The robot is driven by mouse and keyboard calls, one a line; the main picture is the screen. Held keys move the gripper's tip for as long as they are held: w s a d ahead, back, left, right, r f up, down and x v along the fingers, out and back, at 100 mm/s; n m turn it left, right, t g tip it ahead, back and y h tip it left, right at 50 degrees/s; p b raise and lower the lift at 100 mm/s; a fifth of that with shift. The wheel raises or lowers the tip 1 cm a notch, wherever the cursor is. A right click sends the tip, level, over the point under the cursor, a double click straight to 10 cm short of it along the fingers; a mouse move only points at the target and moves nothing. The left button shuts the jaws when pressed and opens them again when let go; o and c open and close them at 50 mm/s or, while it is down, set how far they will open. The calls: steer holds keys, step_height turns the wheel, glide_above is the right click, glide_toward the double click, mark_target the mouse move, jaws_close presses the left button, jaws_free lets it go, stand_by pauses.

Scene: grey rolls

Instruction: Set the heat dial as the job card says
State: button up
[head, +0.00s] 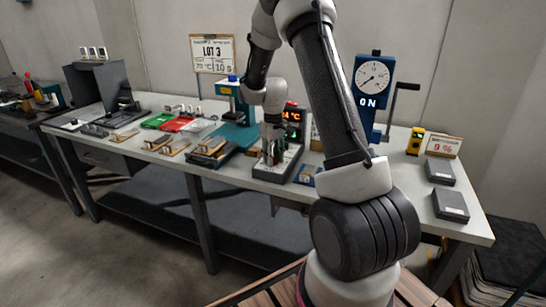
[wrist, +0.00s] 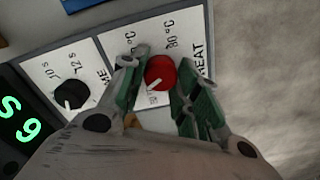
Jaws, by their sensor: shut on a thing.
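The red heat dial (wrist: 161,71) sits on a white panel (wrist: 118,36) marked HEAT, with temperature marks around it. Its white pointer is turned toward the lower left in the wrist view. My gripper (wrist: 160,62) is shut on the dial, one green-padded finger on each side. In the head view my gripper (head: 272,152) is down at the grey control box (head: 280,170). A red readout (head: 291,115) behind it seems to show 84 °C. The job card (head: 212,54) reads LOT 3 with a temperature, partly unclear, and 10 s.
A black time dial (wrist: 70,95) is beside the red one, near a green-digit display (wrist: 20,119). A teal press (head: 232,100) stands left of my arm. A blue stand with a gauge (head: 373,77) and crank is at the right. Grey blocks (head: 450,205) lie at the right end.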

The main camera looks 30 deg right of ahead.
steer(key=m, duration=0.4)
steer(key=shift+m, duration=0.3)
steer(key=m, duration=0.3)
steer(key=shift+d+m, duration=0.1)
steer(key=shift+m, duration=0.3)
steer(key=m, duration=0.8)
steer(key=shift+m, duration=0.4)
steer(key=o, duration=1)
steer(key=shift+r, duration=0.15)
